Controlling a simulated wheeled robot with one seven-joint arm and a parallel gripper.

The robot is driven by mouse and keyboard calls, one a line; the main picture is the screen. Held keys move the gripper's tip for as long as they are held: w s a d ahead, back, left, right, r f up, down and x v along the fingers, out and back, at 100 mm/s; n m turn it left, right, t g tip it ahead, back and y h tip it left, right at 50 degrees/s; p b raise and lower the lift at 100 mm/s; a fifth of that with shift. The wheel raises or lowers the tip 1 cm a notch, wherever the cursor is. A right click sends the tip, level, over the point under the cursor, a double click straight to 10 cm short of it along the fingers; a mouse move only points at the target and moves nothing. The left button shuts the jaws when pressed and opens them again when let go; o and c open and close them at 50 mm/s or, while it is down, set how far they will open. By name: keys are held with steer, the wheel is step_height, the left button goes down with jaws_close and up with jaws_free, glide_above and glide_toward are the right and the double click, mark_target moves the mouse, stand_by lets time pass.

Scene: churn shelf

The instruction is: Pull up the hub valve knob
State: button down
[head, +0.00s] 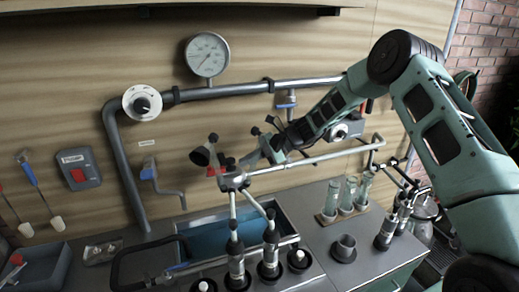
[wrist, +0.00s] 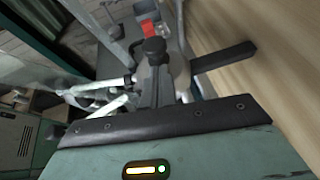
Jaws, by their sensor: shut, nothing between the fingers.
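The metal hub (head: 235,181) joins several pale pipes above the sink in the head view. Small dark knobs (head: 229,163) and a red part (head: 212,171) sit at its top. Which of these is the valve knob is hard to tell. My gripper (head: 264,147) is beside the hub, to its upper right, with its fingers shut and empty. In the wrist view a red part (wrist: 148,28) shows just beyond dark, narrow shapes in front of my palm. Contact between the fingers and any knob cannot be made out.
A grey wall pipe (head: 235,90) carries a round gauge (head: 207,54) and a white dial (head: 142,102). Below are a sink with blue water (head: 215,238), black-based fittings (head: 236,265) and glass tubes (head: 348,195). Pipes crowd the space around the hub.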

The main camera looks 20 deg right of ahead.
steer(key=shift+a+f, duration=0.2)
steer(key=shift+a, duration=0.25)
steer(key=shift+r, duration=0.1)
steer(key=shift+r, duration=1)
